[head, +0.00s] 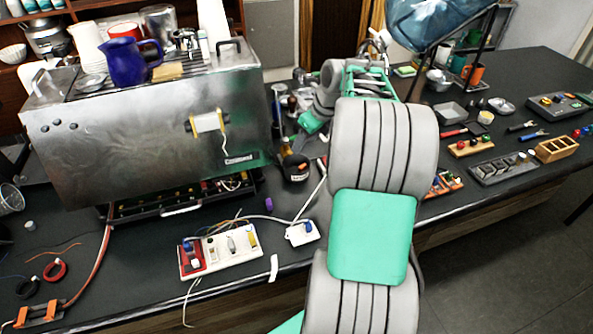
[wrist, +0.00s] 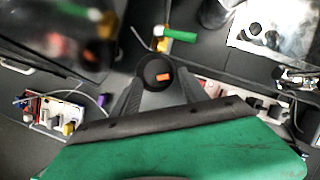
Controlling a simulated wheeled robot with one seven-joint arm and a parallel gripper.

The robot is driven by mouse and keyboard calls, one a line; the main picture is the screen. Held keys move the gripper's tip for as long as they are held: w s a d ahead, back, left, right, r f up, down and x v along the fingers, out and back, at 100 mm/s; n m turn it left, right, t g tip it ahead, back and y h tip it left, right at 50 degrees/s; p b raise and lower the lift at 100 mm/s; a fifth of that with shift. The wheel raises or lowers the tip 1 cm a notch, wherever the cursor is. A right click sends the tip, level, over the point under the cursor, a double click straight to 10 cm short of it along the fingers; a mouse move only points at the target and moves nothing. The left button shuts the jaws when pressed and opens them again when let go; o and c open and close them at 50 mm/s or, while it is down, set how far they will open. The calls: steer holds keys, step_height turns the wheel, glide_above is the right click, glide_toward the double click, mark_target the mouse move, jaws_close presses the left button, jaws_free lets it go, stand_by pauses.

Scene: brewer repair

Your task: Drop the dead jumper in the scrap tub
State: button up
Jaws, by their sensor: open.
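The scrap tub (head: 296,172) is a small round black tub on the dark counter, right of the steel brewer. In the wrist view the tub (wrist: 148,66) lies straight ahead, between the fingers. A small orange piece (wrist: 163,77) shows inside the tub's outline; it looks like the dead jumper, but I cannot be sure. My gripper (wrist: 158,82) is open, its two dark fingers spread on either side of the tub, with nothing between them that I can see. In the head view my arm reaches over the counter and the fingers are hard to make out.
The steel brewer (head: 150,135) stands left of the tub, with an open tray below. A white socket board (head: 222,250) with cables lies in front. A green-handled tool (wrist: 180,35) lies beyond the tub. Racks and trays crowd the right counter.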

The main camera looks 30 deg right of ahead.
steer(key=v, duration=0.7)
steer(key=shift+r, duration=0.35)
steer(key=shift+s, duration=0.15)
